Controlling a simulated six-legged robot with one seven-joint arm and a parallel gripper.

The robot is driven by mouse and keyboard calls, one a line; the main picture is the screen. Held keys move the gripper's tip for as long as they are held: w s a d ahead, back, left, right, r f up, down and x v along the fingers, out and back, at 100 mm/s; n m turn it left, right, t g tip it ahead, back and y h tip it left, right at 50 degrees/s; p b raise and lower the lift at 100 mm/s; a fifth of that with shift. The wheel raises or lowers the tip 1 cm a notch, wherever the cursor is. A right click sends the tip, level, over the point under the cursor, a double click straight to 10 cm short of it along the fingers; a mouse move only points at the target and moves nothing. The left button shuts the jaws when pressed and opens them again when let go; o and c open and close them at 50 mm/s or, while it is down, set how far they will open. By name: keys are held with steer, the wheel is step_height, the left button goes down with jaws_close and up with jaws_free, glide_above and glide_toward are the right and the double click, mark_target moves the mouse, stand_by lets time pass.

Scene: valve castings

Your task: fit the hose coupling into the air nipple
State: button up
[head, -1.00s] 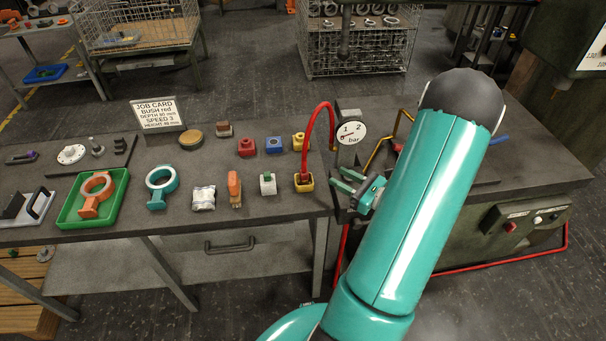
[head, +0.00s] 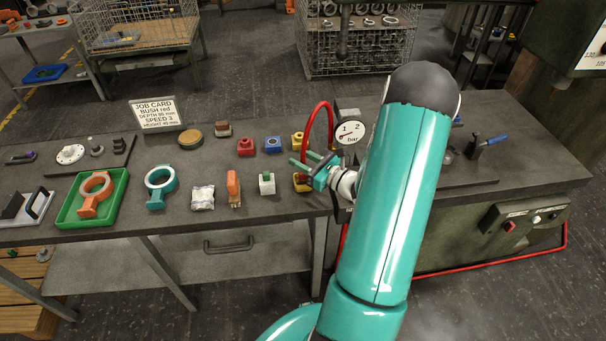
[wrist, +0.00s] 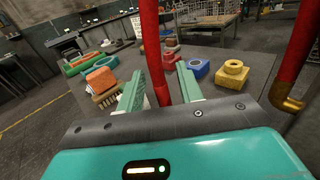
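In the wrist view my gripper (wrist: 158,92) is open, one green finger on each side of the hose (wrist: 152,50), with gaps showing on both sides. The coupling at the hose's lower end is hidden in both views. I cannot tell which fitting is the air nipple.
Red (head: 246,147), blue (head: 273,145) and yellow (head: 298,139) blocks stand behind. A white block with a green top (head: 267,184) is to the left. The gauge (head: 350,131) stands close right of my gripper. Another red hose length (wrist: 298,50) ends in brass at right.

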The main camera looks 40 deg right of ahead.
steer(key=shift+c, duration=0.5)
jaws_close()
steer(key=shift+r, duration=0.1)
